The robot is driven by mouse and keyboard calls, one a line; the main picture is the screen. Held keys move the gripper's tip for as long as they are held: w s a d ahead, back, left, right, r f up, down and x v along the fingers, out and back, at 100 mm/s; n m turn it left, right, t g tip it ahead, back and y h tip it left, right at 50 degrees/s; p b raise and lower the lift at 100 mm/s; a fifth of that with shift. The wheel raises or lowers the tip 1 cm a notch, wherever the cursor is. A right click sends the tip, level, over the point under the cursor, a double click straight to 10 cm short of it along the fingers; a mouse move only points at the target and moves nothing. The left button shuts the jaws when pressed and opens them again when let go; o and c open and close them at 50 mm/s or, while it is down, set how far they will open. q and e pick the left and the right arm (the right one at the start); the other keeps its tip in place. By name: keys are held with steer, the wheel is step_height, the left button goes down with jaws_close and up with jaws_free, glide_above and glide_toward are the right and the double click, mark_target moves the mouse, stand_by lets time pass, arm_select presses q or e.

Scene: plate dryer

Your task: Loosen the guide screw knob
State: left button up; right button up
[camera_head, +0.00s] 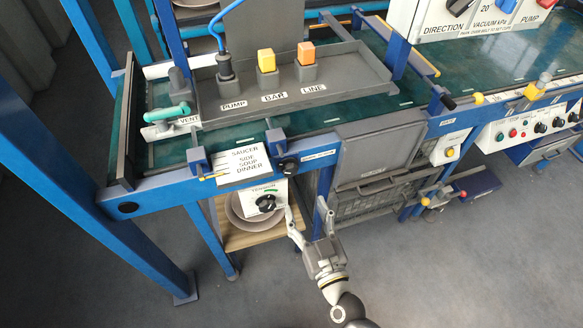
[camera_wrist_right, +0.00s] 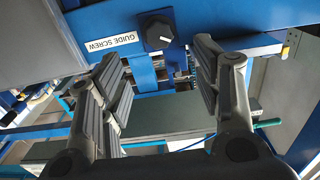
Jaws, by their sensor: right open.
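The guide screw knob (camera_head: 288,165) is black and sits on the blue front rail of the machine, left of its white label (camera_head: 318,155). In the right wrist view the knob (camera_wrist_right: 159,33) shows near the top centre, beside the GUIDE SCREW label (camera_wrist_right: 108,43), which appears upside down. My right gripper (camera_head: 307,211) is open and empty, below and in front of the knob in the head view. In the right wrist view its fingers (camera_wrist_right: 158,65) stand apart on either side of the knob's line, with the knob beyond them and untouched. My left gripper is out of view.
The TENSION box with a black knob (camera_head: 266,203) hangs below the rail, left of my gripper. A grey panel (camera_head: 380,152) and wire rack are to the right. Plates (camera_head: 245,218) sit on a shelf underneath. The floor in front is clear.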

mark_target(291, 173)
steer(key=x, duration=1)
steer(key=shift+w, duration=0.4)
steer(key=c, duration=1.1)
